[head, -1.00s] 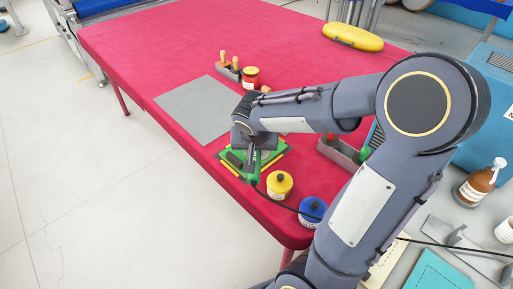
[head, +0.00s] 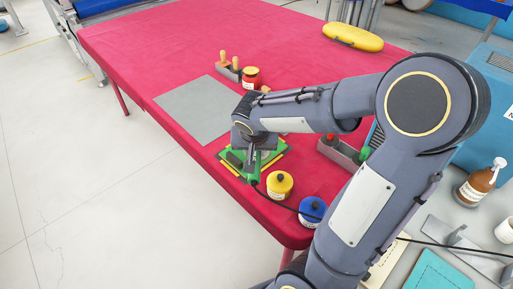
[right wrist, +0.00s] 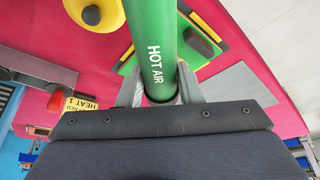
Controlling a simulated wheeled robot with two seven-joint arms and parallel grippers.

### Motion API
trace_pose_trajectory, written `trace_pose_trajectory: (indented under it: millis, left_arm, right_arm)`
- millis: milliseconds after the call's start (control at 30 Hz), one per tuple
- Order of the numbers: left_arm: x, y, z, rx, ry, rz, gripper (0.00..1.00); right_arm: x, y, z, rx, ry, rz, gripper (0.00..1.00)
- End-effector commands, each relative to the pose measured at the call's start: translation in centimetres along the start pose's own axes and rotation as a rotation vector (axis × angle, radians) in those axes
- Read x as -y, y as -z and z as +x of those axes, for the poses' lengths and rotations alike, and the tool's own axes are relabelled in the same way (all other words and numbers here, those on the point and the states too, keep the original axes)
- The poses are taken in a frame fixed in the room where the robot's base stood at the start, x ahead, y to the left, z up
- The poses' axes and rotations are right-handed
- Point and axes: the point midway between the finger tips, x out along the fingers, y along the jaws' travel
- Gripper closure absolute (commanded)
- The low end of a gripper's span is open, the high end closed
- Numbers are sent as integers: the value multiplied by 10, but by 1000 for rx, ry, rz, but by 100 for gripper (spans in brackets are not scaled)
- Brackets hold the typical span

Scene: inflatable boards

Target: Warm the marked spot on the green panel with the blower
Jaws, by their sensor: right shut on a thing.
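My right gripper (right wrist: 161,92) is shut on the green blower (right wrist: 160,40), whose barrel reads "HOT AIR" in the right wrist view. In the head view my right gripper (head: 254,162) is over the green panel (head: 232,160), and a black cable runs from the blower toward the right. The panel has yellow strips along its edges and lies near the table's front edge. It also shows partly in the right wrist view (right wrist: 205,47). The marked spot is hidden under the blower and my wrist. I cannot tell whether the blower touches the panel. My left gripper is out of view.
A yellow-lidded pot (head: 280,184) and a blue-lidded pot (head: 312,210) stand right of the panel. A grey mat (head: 200,110) lies to its upper left. A red pot (head: 251,78) and a grey tool holder (head: 228,70) stand behind. The red table's (head: 170,50) far left is clear.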

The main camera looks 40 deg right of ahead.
Motion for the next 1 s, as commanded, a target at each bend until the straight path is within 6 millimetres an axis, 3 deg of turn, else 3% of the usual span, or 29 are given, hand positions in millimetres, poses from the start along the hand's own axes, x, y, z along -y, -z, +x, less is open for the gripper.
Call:
trace_pose_trajectory:
  millis: [567,1000]
  left_arm:
    - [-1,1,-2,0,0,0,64]
    - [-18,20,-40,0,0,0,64]
  right_arm:
    - [0,2,-3,-2,1,0,90]
    - [0,27,-63,-3,2,1,90]
